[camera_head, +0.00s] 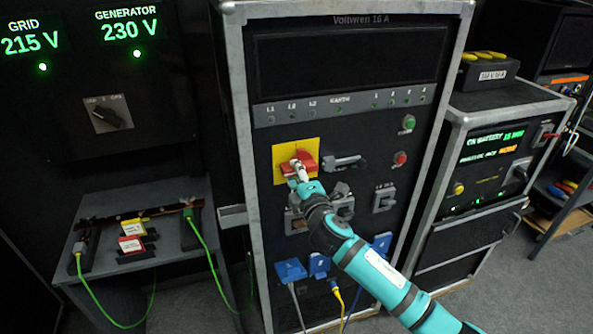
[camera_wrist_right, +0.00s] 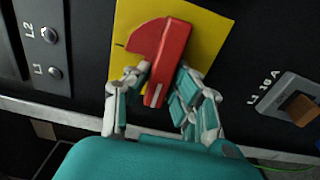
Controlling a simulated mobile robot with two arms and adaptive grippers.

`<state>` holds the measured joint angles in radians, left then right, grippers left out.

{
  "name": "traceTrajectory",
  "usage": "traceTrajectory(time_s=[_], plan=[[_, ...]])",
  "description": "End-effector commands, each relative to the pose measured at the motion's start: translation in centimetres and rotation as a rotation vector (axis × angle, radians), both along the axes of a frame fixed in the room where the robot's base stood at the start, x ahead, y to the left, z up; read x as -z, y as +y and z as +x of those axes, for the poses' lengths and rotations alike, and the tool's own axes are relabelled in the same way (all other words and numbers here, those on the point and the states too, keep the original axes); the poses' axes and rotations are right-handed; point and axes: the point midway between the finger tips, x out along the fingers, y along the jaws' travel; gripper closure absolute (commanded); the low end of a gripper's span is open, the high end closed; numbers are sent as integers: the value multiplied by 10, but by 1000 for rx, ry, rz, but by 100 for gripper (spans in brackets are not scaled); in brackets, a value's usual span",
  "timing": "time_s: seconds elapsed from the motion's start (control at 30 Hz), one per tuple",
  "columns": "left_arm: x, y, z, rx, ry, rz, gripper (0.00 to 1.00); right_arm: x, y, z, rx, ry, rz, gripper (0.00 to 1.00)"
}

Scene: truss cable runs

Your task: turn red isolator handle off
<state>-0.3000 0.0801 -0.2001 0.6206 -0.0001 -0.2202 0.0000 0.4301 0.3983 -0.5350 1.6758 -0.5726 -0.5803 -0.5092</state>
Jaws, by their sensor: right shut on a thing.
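The red isolator handle (camera_head: 306,157) sits on a yellow plate (camera_head: 283,152) on the front of the middle rack cabinet. In the right wrist view the red handle (camera_wrist_right: 172,58) stands out from the yellow plate (camera_wrist_right: 212,32), with its narrow end between my fingers. My right gripper (camera_head: 299,168) reaches up to it from below right and is shut on the handle. In the right wrist view my right gripper's fingers (camera_wrist_right: 160,85) lie on both sides of the handle. Part of the handle is hidden by the fingers in the head view. My left gripper is not in view.
A black lever (camera_head: 345,162) is right of the yellow plate, with green (camera_head: 408,122) and red (camera_head: 400,158) buttons beyond. Blue connectors (camera_head: 291,270) with cables are below. A side table (camera_head: 170,240) is at left and a battery cabinet (camera_head: 485,175) at right.

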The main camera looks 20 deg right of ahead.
Motion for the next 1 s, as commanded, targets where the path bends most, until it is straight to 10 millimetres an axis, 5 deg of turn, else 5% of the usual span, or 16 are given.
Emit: traceTrajectory(time_s=[0.47, 0.5, 0.63, 1.0], plan=[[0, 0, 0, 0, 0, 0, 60, 1, 0, 0, 0, 0, -16, 100], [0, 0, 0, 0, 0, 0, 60, 1, 0, 0, 0, 1, -16, 73], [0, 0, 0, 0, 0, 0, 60, 1, 0, 0, 0, 1, -14, 56], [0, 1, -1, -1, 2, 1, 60, 1, 0, -7, -1, 0, -12, 56]])
